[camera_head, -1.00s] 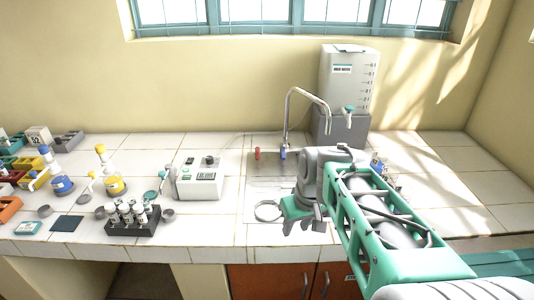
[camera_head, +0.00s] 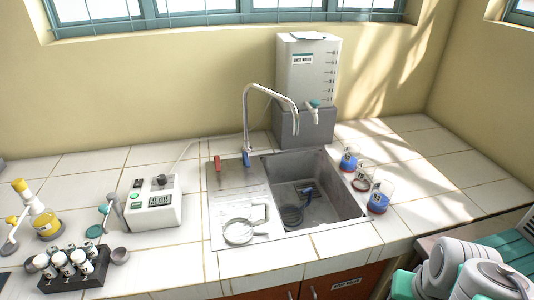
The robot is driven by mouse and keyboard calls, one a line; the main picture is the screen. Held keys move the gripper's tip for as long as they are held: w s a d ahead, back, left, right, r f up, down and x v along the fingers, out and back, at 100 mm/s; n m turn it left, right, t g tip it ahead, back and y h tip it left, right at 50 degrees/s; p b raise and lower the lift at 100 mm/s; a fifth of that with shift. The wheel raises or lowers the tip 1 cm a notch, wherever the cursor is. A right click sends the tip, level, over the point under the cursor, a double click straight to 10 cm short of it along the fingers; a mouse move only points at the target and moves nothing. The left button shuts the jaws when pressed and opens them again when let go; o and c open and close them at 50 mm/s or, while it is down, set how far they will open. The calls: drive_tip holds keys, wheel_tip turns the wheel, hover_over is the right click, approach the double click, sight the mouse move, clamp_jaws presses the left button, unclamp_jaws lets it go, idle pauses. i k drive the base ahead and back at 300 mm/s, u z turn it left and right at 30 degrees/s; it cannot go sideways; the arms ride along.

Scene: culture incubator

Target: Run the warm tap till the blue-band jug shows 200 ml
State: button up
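The curved metal tap (camera_head: 248,120) stands behind the sink (camera_head: 335,205), its spout over the basin's back part. A red handle (camera_head: 217,163) and a blue handle (camera_head: 246,158) are at its base. Two clear vessels with blue and some red stand on the counter right of the sink: a rear one (camera_head: 349,160) and a front one (camera_head: 379,198). I cannot read marks on them or tell which is the blue-band jug. A dark round thing with a blue part (camera_head: 292,213) lies in the basin. No water stream shows. My arm is at the bottom right; its fingertips do not show.
A white water tank (camera_head: 307,75) with a small spigot stands on a grey block behind the sink. A ring-shaped thing (camera_head: 238,231) lies on the drainboard. A digital device (camera_head: 153,205), a vial rack (camera_head: 73,270) and a yellow flask (camera_head: 40,218) are left. Counter at far right is clear.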

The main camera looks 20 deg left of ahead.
sight(216, 159)
drive_tip(key=z, duration=0.05)
drive_tip(key=k, duration=1.05)
drive_tip(key=u, duration=1.7)
drive_tip(key=i, duration=1.5)
drive_tip(key=z, duration=0.05)
